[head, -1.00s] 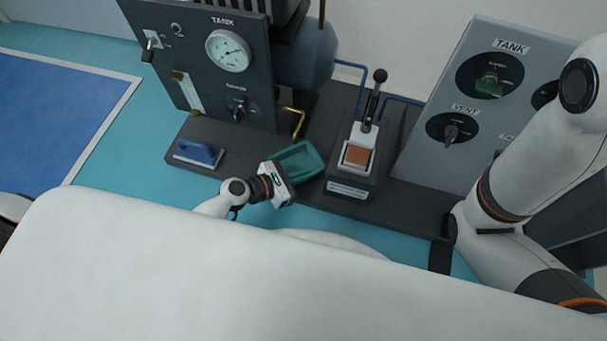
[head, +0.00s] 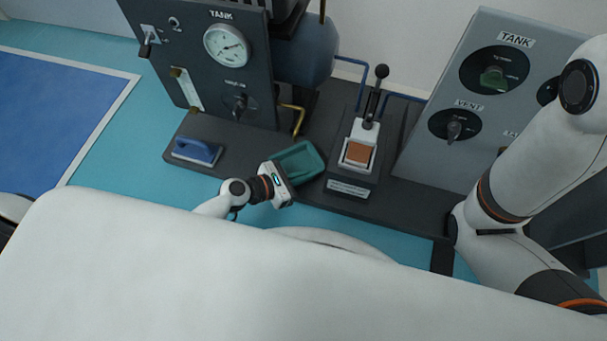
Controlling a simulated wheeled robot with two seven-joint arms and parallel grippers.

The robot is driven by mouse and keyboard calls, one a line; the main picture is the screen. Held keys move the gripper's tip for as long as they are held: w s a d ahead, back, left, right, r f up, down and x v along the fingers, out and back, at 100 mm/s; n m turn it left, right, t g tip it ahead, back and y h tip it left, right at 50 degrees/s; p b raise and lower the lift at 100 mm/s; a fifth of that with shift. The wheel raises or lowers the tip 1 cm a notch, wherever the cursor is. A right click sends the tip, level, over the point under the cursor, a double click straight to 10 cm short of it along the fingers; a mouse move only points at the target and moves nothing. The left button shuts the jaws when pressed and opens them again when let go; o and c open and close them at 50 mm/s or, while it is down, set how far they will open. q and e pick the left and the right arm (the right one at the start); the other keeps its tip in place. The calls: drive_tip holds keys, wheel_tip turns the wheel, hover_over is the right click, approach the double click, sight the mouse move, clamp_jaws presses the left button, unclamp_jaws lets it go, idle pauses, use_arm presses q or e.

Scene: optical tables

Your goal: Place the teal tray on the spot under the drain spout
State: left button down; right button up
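The teal tray (head: 303,160) is on or just above the dark base plate, right in front of the brass drain spout (head: 297,122). The spout's lower end is close to the tray's far left edge; I cannot tell whether it is over the tray. My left gripper (head: 284,182) is at the tray's near left edge, and its fingers are hidden by the gripper body and the tray, so its grip on the tray does not show. My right arm comes in at the right, but its gripper is out of view.
A gauge panel (head: 190,60) and a tank (head: 308,52) stand behind. A blue-handled block (head: 197,151) lies on the base plate at left. A lever unit (head: 358,152) stands right of the tray. A grey knob panel (head: 452,95) stands further right.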

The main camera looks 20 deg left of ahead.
use_arm(q)
drive_tip(key=shift+f, duration=0.3)
drive_tip(key=c, duration=1.6)
unclamp_jaws()
drive_tip(key=shift+r, duration=0.1)
drive_tip(key=shift+o, duration=0.2)
